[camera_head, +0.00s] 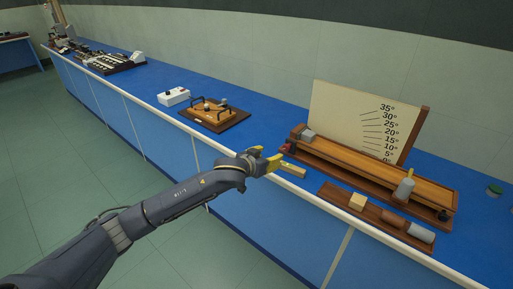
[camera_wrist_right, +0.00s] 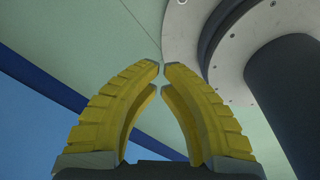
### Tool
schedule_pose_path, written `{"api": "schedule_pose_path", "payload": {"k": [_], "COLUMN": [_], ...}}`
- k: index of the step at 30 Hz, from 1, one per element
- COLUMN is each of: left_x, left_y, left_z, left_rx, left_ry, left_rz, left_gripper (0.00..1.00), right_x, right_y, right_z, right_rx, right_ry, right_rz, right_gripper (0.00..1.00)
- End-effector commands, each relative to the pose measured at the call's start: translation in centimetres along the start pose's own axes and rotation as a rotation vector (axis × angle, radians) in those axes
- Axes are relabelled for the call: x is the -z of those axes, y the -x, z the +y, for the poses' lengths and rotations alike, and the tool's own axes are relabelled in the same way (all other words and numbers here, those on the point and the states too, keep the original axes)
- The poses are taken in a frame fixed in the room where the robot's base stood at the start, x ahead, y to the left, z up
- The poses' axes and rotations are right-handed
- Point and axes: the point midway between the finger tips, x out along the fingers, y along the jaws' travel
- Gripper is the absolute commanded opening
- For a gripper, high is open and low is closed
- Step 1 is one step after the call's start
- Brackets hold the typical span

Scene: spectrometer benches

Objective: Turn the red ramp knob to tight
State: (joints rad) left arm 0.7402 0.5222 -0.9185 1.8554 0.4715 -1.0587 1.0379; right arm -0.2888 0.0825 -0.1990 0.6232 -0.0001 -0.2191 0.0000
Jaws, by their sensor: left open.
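The wooden ramp (camera_head: 375,172) stands on the blue bench in the head view, with an angle scale board (camera_head: 350,120) behind it. The small red knob (camera_head: 287,148) is at the ramp's left end, partly hard to make out. My left gripper (camera_head: 292,163) is open, with yellow fingers just in front of and below the red knob. Whether a finger touches the knob cannot be told. My right gripper (camera_wrist_right: 161,69) shows only in the right wrist view; its yellow fingertips come nearly together with nothing between them.
In front of the ramp lies a wooden tray (camera_head: 330,190) with a light block (camera_head: 357,201) and a grey cylinder (camera_head: 420,232). A grey cylinder (camera_head: 404,189) stands on the ramp's right part. A wooden apparatus (camera_head: 212,115) and white box (camera_head: 173,97) stand farther left.

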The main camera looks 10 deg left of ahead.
Motion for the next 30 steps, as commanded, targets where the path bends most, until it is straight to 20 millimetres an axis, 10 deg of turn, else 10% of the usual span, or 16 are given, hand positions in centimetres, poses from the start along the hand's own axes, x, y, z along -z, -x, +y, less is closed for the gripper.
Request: {"api": "schedule_pose_path", "payload": {"k": [10, 30], "left_x": [0.0, -0.1], "left_y": [-1.7, -11.6], "left_z": [-0.2, -0.2], "left_rx": [0.002, 0.003], "left_ry": [0.069, 0.066], "left_rz": [-0.003, -0.003], "left_gripper": [0.51, 0.51], "right_x": [-2.2, -0.9], "right_y": [0.3, 0.1], "right_z": [-1.1, -0.7], "right_rx": [0.012, 0.007], "right_ry": [0.001, 0.000], "right_rz": [-0.027, -0.010], "right_gripper": [0.00, 0.00]}}
